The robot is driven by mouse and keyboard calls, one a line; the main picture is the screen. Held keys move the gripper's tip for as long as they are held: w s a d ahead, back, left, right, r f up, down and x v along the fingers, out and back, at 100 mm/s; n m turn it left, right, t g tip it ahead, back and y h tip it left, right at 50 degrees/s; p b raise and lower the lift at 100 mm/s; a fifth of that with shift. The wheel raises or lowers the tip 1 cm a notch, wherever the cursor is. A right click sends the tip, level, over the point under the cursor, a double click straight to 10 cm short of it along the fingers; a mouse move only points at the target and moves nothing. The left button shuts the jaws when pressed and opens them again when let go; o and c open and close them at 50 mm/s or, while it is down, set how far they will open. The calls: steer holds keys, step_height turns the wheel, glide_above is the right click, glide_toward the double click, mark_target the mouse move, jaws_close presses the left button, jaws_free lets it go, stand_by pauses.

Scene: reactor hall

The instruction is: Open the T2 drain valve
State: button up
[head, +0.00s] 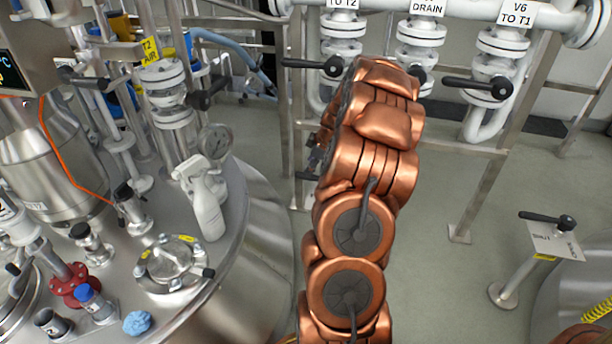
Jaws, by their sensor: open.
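My copper-coloured arm rises through the middle of the view and hides much of what is behind it. Only a small dark part of my gripper (316,158) shows at the arm's left edge; its fingers are mostly hidden, and no held object shows. A white valve under a label ending in "DRAIN" (418,36) stands on the rear pipe rack, its black handle mostly behind my arm. A tagged black lever (547,219) stands on a post at the right; its tag is too small to read. I cannot tell which is the T2 drain valve.
Valves labelled "TO T2" (341,40) and "V6 TO T1" (502,44) flank the drain valve, with black levers sticking out. A steel vessel (238,235) with a spray bottle (206,206) and fittings fills the left. Grey floor (445,285) is clear right of my arm.

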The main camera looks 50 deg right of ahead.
steer(key=b+x, duration=0.1)
steer(key=x, duration=0.4)
steer(key=shift+w+a+f, duration=0.1)
steer(key=shift+w+f, duration=0.05)
steer(key=shift+f, duration=0.15)
jaws_close()
stand_by(0.5)
